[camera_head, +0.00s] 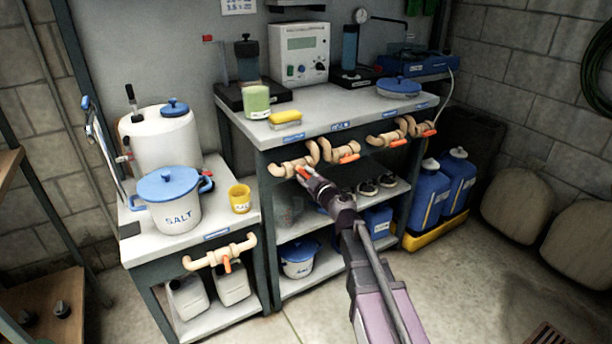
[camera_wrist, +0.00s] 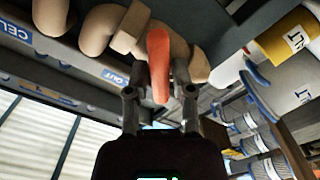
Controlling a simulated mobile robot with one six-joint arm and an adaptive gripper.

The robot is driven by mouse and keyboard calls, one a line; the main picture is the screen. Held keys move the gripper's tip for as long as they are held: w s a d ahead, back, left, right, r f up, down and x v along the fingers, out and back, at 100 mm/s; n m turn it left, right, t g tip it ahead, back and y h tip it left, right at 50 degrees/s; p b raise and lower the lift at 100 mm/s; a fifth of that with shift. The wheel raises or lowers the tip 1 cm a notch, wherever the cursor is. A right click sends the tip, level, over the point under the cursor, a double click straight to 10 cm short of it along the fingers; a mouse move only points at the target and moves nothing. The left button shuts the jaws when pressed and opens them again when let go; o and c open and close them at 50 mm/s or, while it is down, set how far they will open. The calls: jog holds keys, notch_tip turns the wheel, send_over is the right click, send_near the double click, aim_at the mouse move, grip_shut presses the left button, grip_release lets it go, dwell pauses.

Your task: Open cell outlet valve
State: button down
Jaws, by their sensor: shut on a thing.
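Beige pipe valves with orange handles hang along the front edge of the taller bench. The cell outlet valve appears to be the leftmost one (camera_head: 288,169). In the wrist view its beige pipe (camera_wrist: 176,35) sits close beside a label reading "OUT". My gripper (camera_head: 304,173) is at this valve, reaching up from the front. Its two fingers (camera_wrist: 159,78) are closed around the orange handle (camera_wrist: 159,52), one on each side. In the head view the handle is mostly hidden by my gripper, so its exact angle is hard to tell there.
Other orange-handled valves (camera_head: 348,158) sit just to the right. Another valve (camera_head: 226,266) is on the lower bench at left, below a salt tub (camera_head: 174,215) and a yellow cup (camera_head: 240,204). The front floor is open.

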jog(key=n, duration=0.5)
jog(key=shift+n, duration=2.5)
jog(key=c, duration=0.6)
grip_release()
jog(key=shift+s, duration=0.15)
jog(key=v, duration=1.2)
